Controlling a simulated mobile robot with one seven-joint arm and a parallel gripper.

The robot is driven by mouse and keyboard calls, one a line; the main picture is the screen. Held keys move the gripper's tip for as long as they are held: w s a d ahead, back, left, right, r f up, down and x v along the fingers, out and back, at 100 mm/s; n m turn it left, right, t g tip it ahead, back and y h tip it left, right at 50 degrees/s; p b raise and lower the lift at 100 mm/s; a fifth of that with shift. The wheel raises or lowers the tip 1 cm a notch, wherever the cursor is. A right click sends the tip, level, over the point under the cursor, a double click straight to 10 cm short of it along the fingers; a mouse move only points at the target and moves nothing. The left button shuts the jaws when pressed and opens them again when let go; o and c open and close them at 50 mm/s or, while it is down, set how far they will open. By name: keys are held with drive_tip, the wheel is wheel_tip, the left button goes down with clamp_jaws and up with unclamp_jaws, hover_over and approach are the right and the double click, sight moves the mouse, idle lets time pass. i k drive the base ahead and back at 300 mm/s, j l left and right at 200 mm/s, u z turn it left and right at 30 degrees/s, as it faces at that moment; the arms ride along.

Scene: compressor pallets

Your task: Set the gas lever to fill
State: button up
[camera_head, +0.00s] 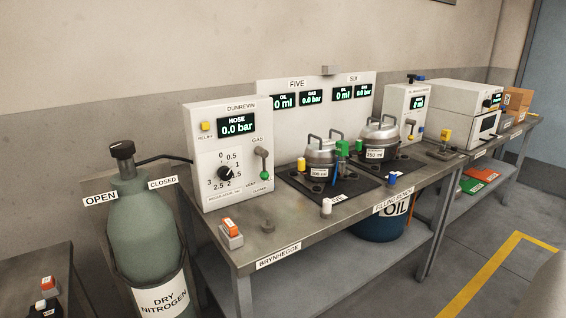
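The gas lever (264,161) is on the right part of the front of the white DUNREVIN box (209,149), under the word GAS. It has a grey rounded end at the top and green lower down. Small labels sit around its lower end; one seems to read VENT, and the others are too small to read surely. I cannot tell which label the lever is set to. The box's HOSE display (237,126) reads 0.0 bar. A black regulator dial (224,174) is left of the lever. My gripper is not in view.
A green DRY NITROGEN cylinder (141,225) with a black top knob stands left of the bench (340,208). Two metal pots (320,158) (379,140) stand on black plates. An orange-topped block (230,229) and a white cylinder (326,206) are near the front edge. Floor in front is clear.

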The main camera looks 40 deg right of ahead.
sight(259, 151)
drive_tip(key=z, duration=0.95)
